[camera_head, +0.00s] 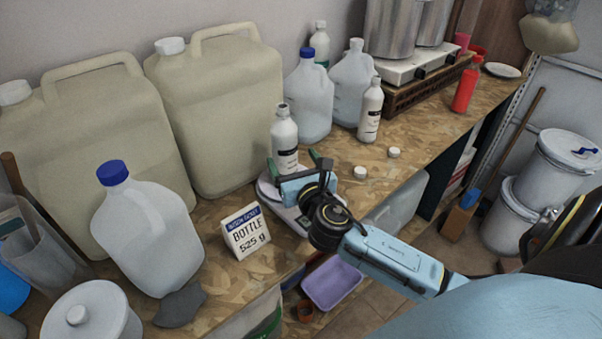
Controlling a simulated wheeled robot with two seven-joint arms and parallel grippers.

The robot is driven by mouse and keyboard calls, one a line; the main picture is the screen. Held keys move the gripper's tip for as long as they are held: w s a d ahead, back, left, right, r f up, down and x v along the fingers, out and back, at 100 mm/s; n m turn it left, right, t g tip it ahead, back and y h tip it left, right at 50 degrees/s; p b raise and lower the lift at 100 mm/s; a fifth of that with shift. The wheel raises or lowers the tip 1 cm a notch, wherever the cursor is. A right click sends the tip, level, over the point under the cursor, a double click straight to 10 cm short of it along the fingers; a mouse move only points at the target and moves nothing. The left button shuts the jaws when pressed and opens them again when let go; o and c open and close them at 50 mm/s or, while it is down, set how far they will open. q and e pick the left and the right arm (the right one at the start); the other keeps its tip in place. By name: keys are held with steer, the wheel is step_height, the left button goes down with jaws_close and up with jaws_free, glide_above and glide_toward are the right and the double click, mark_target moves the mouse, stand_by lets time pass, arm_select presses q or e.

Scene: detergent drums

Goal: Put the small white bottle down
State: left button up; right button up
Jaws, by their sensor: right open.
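The small white bottle (285,144) with a dark label stands upright on a flat pale scale (291,215) near the bench's front edge. Its top looks dark and open, without a cap. My right gripper (294,164) is just in front of the bottle's lower part, its green-tipped fingers spread to either side. The gripper body hides the bottle's base and much of the scale, so contact there is hard to tell. A card (245,232) reading "BOTTLE 525 g" stands left of the scale. My left gripper is not in view.
Two white caps (360,172) (393,152) lie right of the scale. Large beige canisters (222,110) and a jug (147,235) crowd the left. Some bench (425,125) at right is clear.

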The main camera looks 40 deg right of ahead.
steer(key=v, duration=0.5)
stand_by(0.4)
steer(key=s+f+m+g, duration=0.1)
steer(key=s+f+m, duration=0.1)
steer(key=m, duration=0.2)
steer(key=s+f+m+g, duration=0.2)
steer(key=m, duration=0.2)
steer(key=s+f+m+g, duration=0.2)
steer(key=m, duration=0.2)
steer(key=shift+d+m+h, duration=0.2)
steer(key=shift+m+h, duration=0.1)
steer(key=shift+h, duration=0.1)
steer(key=s+a+f+m+g+y, duration=0.3)
steer(key=s+a+m+g, duration=0.15)
steer(key=s+m, duration=0.4)
steer(key=s+a+f+m+g+y, duration=0.3)
steer(key=s+a+f+m+g, duration=0.15)
steer(key=s+m, duration=0.45)
step_height(320, 180, down, 29)
steer(key=s+g+b, duration=0.1)
steer(key=b, duration=0.4)
steer(key=s+d+f+g+b, duration=0.1)
steer(key=s+d+f+b, duration=0.1)
steer(key=s+f, duration=1.4)
step_height(320, 180, down, 2)
steer(key=shift+s+d+f+b, duration=0.15)
steer(key=shift+s+d+b, duration=0.15)
steer(key=shift+b, duration=0.45)
